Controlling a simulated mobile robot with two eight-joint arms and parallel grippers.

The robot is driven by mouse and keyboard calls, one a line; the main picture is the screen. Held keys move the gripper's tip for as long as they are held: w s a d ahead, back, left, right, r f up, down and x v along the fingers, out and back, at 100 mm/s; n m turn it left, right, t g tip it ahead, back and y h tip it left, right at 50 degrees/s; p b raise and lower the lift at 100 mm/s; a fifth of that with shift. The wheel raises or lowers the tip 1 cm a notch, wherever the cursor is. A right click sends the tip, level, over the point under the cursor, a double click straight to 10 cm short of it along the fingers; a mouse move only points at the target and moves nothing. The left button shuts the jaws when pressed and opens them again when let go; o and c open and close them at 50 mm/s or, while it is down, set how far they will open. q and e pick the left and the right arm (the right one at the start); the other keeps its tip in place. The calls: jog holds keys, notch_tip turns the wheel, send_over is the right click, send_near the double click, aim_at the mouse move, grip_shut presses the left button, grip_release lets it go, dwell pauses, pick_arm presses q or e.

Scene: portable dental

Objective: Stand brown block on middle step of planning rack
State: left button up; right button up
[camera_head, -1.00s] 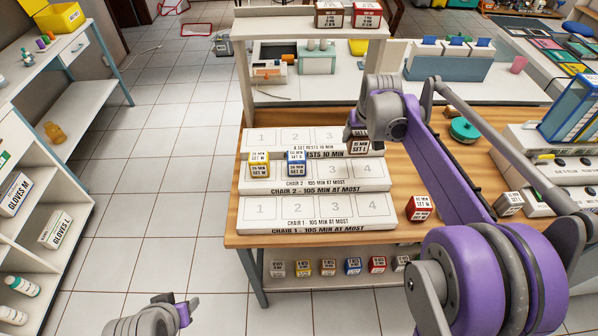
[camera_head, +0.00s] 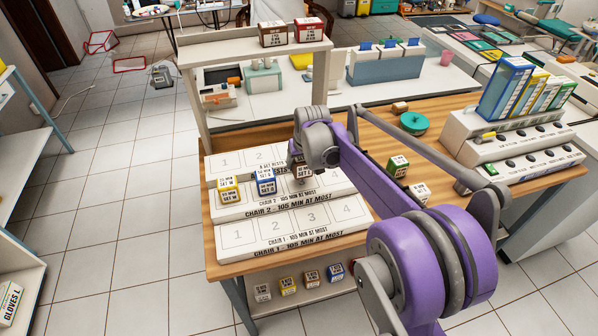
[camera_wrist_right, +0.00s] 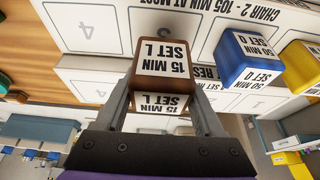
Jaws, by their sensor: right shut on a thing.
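The brown block (camera_head: 299,170), labelled 15 MIN SET L, is between the fingers of my right gripper (camera_wrist_right: 165,100) in the right wrist view (camera_wrist_right: 167,45). The white planning rack (camera_head: 288,238) has three steps. The brown block is at the middle step, marked CHAIR 2 (camera_head: 265,205), around slot 3, right of the blue block (camera_head: 266,183). A yellow block (camera_head: 229,191) stands left of the blue one. In the wrist view a gap separates brown from blue (camera_wrist_right: 250,60), and slot 4 is empty. I cannot tell whether the brown block touches the step. My left gripper is out of view.
A green block (camera_head: 397,166) and a white block (camera_head: 418,193) stand on the wooden table right of the rack, near my right arm. A brown box (camera_head: 273,34) and a red box (camera_head: 308,31) sit on the top shelf. Several blocks line the lower shelf.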

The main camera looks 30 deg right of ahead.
aim_at(301, 171)
jog(key=shift+f, duration=1.85)
jog(key=shift+f, duration=0.2)
jog(key=o, duration=1.4)
jog(key=shift+r, duration=0.1)
jog(key=v, duration=1.2)
jog(key=shift+s+a+r, duration=0.1)
jog(key=shift+s+a, duration=0.1)
jog(key=shift+s, duration=0.05)
jog(key=s+a+f+n, duration=0.1)
jog(key=s+a+f, duration=0.2)
jog(key=s, duration=0.5)
jog(key=s+a+f, duration=0.4)
jog(key=s+a, duration=0.2)
jog(key=s, duration=0.2)
jog(key=s+a+f+n+t+y, duration=0.1)
jog(key=s+a+f, duration=0.3)
jog(key=s, duration=0.4)
jog(key=shift+s+a+n, duration=0.3)
jog(key=shift+a, duration=0.05)
